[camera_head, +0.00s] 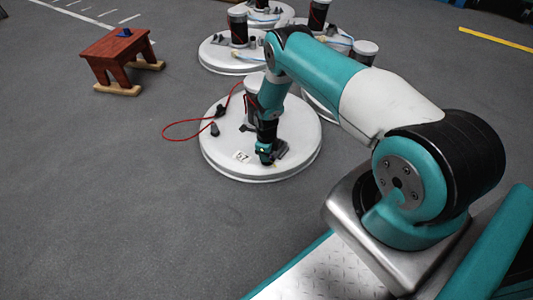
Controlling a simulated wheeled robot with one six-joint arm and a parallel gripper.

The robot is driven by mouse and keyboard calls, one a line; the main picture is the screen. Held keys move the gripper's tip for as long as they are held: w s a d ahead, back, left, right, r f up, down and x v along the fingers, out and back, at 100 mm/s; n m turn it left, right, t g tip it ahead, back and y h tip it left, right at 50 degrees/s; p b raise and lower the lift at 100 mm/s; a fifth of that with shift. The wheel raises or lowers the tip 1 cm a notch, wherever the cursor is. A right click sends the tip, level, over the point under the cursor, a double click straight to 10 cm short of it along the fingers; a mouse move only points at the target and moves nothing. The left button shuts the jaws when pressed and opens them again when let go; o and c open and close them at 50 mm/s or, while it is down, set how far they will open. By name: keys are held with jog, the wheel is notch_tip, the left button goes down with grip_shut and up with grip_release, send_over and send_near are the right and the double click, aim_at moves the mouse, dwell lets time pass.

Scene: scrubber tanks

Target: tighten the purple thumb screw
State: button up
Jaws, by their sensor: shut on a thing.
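My gripper (267,158) points down at the near part of a round white tank lid (222,160), close to a label reading 57 (241,156). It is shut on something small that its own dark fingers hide. I cannot make out a purple thumb screw on this lid; the gripper and wrist cover that spot. A small dark blue thing (124,33) lies on a red-brown wooden stool (112,46) at the upper left; I cannot tell what it is.
A red cable (183,139) loops off the lid's left side, near dark fittings (219,111). A pale cylinder (252,84) stands on the lid behind my arm. Other white lids (220,58) with cylinders stand behind.

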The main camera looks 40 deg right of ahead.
jog(key=shift+w+r, duration=0.1)
jog(key=shift+r, duration=0.05)
jog(key=o, duration=0.9)
jog(key=shift+o, duration=0.2)
notch_tip(320, 180, up, 17)
jog(key=p, duration=0.7)
jog(key=shift+r+p, duration=0.15)
jog(key=shift+p, duration=0.25)
